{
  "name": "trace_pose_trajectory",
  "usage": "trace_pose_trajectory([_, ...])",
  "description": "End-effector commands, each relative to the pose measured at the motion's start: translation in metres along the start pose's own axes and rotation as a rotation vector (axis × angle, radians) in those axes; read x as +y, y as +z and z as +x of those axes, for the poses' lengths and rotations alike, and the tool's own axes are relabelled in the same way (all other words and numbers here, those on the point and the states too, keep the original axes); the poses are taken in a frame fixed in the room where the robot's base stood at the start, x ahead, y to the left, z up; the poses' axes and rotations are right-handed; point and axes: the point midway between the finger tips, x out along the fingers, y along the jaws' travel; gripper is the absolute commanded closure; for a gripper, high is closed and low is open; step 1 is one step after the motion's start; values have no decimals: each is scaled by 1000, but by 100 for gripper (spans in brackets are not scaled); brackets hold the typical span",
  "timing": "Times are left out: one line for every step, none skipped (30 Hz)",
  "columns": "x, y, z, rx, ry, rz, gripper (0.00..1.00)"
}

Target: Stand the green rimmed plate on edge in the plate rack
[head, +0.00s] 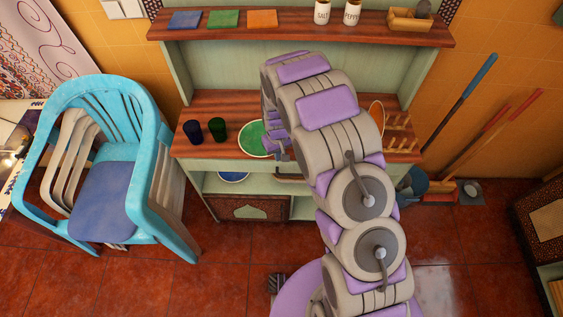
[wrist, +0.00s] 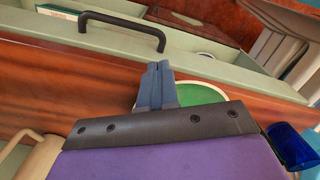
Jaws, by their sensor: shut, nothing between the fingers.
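The green rimmed plate (head: 252,139), green with a pale rim, lies flat on the wooden counter. My arm hides its right part. The wrist view shows part of it (wrist: 204,94) just behind my gripper (wrist: 157,68). My gripper is shut and empty, its blue-grey fingers together beside the plate's edge; I cannot tell whether they touch it. In the head view my arm mostly hides the gripper. The plate rack (head: 401,137), with light wooden pegs, stands at the counter's right end. An orange plate (head: 376,113) with a pale rim stands upright there, partly hidden by my arm.
A dark blue cup (head: 193,132) and a dark green cup (head: 217,129) stand left of the plate. The upper shelf (head: 295,27) holds jars and coloured squares. A drawer handle (wrist: 125,28) projects below the counter edge.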

Motion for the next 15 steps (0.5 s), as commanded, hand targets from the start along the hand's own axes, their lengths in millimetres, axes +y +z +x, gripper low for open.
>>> trace_pose_trajectory([0,-6,1,-2,0,-1,100])
trace_pose_trajectory([-1,-10,1,-2,1,-1,100])
trace_pose_trajectory([-2,-16,0,1,2,-1,100])
trace_pose_trajectory([-2,-21,0,4,2,-1,100])
trace_pose_trajectory([-2,-25,0,4,3,-1,100])
trace_pose_trajectory([-2,-29,1,1,3,-2,100])
trace_pose_trajectory([-3,-31,1,-1,2,-1,100])
trace_pose_trajectory([-3,-34,1,-2,2,-1,100])
trace_pose_trajectory([-3,-38,1,-1,2,-1,100])
trace_pose_trajectory([-3,-41,1,0,2,-1,100])
trace_pose_trajectory([-3,-44,1,0,2,-1,100])
trace_pose_trajectory([-3,-46,1,0,3,-1,100])
trace_pose_trajectory([-3,-45,6,-3,2,-1,100])
trace_pose_trajectory([-3,-44,9,-4,2,0,100])
trace_pose_trajectory([-3,-44,12,-4,1,0,100])
